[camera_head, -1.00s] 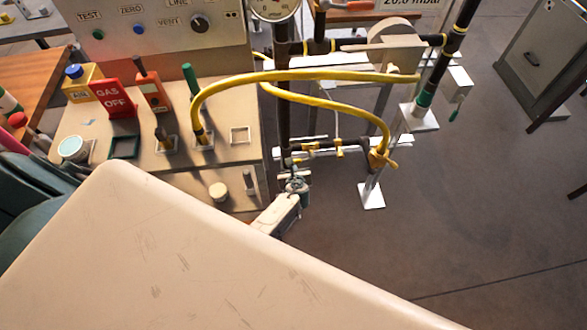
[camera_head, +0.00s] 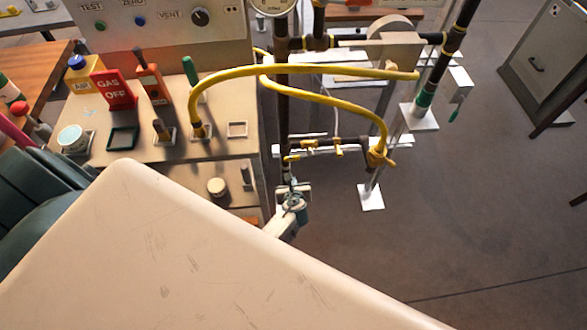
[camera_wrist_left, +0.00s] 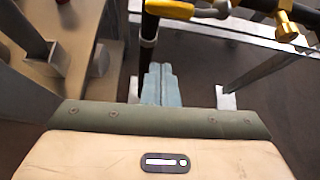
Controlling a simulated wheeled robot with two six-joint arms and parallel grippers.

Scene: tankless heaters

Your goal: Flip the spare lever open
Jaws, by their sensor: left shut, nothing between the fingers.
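A horizontal pipe (camera_head: 325,150) on the stand carries several small yellow levers. One yellow lever (camera_head: 293,157) is at its left end and another (camera_head: 338,148) is near its middle. I cannot read a label that says which is the spare. My left gripper (camera_head: 291,186) is just below the left end of the pipe, by the dark vertical pipe. In the left wrist view its grey-blue fingers (camera_wrist_left: 158,68) are shut and empty, below a yellow lever (camera_wrist_left: 170,9) at the top. No contact with the lever is visible. My right gripper is not in view.
A yellow hose (camera_head: 300,73) arches from the bench to the stand. A yellow fitting (camera_head: 378,157) is at the pipe's right end. The bench (camera_head: 190,165) on the left holds a red GAS OFF sign (camera_head: 113,90) and several tools.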

